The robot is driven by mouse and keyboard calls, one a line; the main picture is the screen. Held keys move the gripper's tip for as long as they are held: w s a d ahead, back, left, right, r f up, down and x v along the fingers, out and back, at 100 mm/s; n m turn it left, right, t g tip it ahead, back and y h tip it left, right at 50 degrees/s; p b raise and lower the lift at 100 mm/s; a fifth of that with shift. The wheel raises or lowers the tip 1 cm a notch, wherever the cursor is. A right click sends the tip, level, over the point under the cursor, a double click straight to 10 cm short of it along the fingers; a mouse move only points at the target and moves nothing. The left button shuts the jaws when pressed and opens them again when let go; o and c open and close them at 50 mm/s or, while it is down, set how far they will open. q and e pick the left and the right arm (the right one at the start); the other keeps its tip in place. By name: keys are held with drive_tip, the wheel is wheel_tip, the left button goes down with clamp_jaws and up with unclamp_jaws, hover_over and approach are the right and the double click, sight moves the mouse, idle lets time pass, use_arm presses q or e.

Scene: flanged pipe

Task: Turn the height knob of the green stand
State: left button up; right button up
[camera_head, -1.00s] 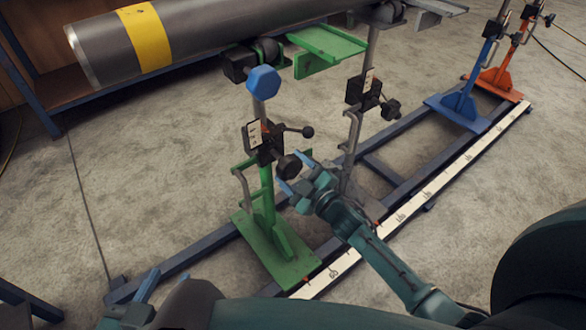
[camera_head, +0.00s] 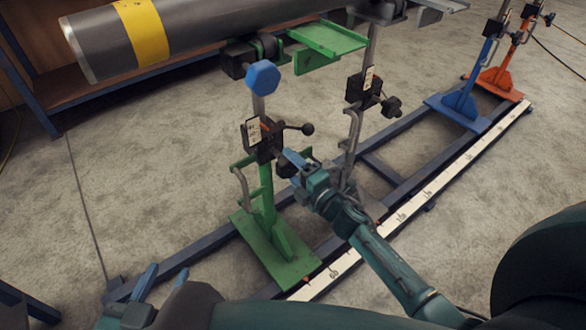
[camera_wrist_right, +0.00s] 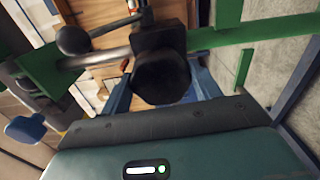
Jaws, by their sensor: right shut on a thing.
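The green stand (camera_head: 266,215) stands upright on the floor rail, with a black clamp block and white scale plate on its post. Its round black knob (camera_head: 286,169) faces my right gripper (camera_head: 297,162), which partly covers it. In the right wrist view the knob (camera_wrist_right: 161,78) sits between my two blue fingers, and my right gripper is shut on it. A lever with a black ball end (camera_head: 307,129) sticks out above the knob. My left gripper (camera_head: 163,284) is low at the left, empty, with its blue fingers apart, away from the stand.
A grey pipe with a yellow band (camera_head: 146,35) lies above. A blue hex knob (camera_head: 262,76) is higher on the green stand. A grey stand (camera_head: 350,140) is close right of my right gripper. Blue (camera_head: 460,105) and orange (camera_head: 497,78) stands are farther right.

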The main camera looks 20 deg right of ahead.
drive_tip(key=shift+n, duration=0.8)
drive_tip(key=o, duration=1)
drive_tip(key=p+v, duration=0.1)
drive_tip(key=v, duration=1.2)
drive_tip(key=shift+s, duration=0.15)
